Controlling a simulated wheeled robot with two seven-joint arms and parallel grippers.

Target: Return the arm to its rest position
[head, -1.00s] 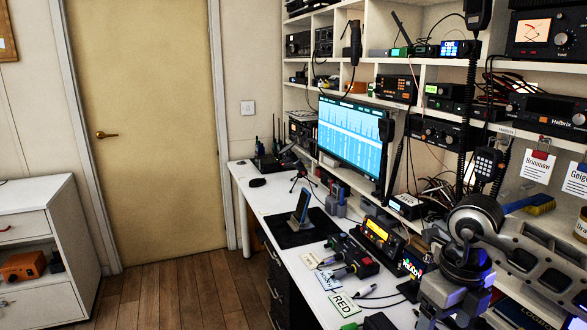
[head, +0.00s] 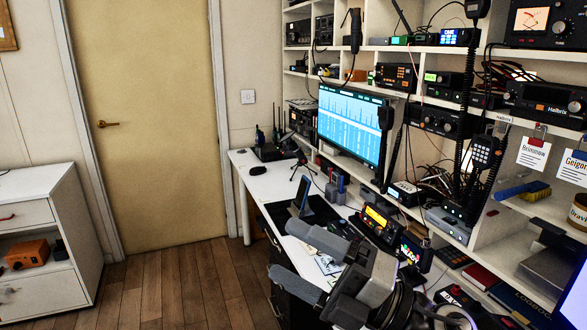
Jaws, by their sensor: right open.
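My right arm comes in from the bottom of the head view. Its gripper (head: 281,247) is open, with two dark grey fingers spread apart and nothing seen between them. The fingers point left, over the front edge of the white desk (head: 262,186). The gripper hides part of the desk's near surface and some of the small items there. My left gripper is not in view.
A phone on a stand (head: 300,196) stands on a black mat (head: 283,216) just beyond the gripper. Radios with lit displays (head: 378,222) and shelves (head: 545,207) are close on the right. Wooden floor (head: 190,280) left of the desk is clear; a white cabinet (head: 52,225) stands far left.

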